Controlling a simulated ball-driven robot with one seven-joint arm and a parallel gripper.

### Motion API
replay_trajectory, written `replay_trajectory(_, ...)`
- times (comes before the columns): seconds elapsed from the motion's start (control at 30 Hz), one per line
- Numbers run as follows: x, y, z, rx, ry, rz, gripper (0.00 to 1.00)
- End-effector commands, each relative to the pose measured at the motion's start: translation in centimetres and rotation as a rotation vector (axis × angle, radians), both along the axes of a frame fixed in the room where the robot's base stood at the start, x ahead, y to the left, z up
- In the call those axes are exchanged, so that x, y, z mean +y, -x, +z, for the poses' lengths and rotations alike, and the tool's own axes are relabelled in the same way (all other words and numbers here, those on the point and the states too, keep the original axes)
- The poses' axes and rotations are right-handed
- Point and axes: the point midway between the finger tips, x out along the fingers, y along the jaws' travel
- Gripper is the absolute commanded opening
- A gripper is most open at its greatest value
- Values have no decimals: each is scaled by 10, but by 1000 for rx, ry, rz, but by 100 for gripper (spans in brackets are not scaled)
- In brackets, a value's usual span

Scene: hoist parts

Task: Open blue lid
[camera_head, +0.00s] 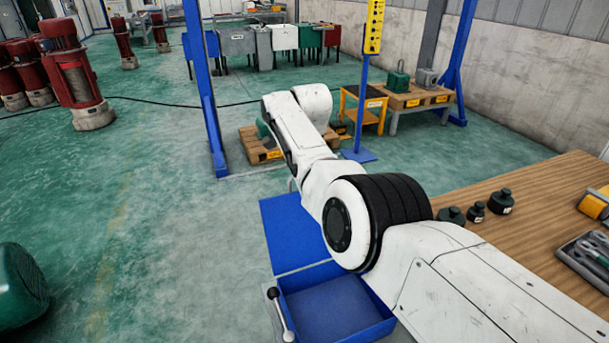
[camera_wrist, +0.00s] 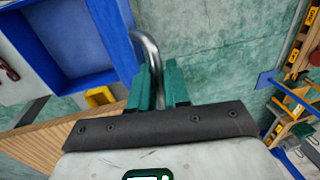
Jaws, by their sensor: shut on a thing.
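In the head view a blue box (camera_head: 338,308) stands below my arm, its inside visible and empty where I can see it. Its blue lid (camera_head: 290,232) is raised and lies back from the box's far edge, partly covered by my arm. In the wrist view my gripper (camera_wrist: 158,82) has its green fingers shut on a curved metal handle (camera_wrist: 150,45). The handle reaches up to a blue edge (camera_wrist: 124,38) at the left. My gripper's fingertips cannot be made out in the head view.
A lever with a black knob (camera_head: 280,315) is at the box's left side. A wooden workbench (camera_head: 540,195) with dark green weights (camera_head: 501,201) is on the right. A blue post (camera_head: 203,90) and a pallet (camera_head: 262,145) stand beyond.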

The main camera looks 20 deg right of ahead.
Motion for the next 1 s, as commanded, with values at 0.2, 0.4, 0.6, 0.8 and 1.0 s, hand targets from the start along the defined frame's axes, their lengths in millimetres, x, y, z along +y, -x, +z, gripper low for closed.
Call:
replay_trajectory(0.2, 1, 2, -6, 11, -4, 2, 0)
replay_trajectory(0.4, 1, 3, -6, 12, -4, 2, 17)
replay_trajectory(0.6, 1, 3, -7, 14, -4, 2, 30)
replay_trajectory(0.8, 1, 4, -7, 16, -4, 2, 30)
replay_trajectory(1.0, 2, 5, 9, 12, -3, 2, 30)
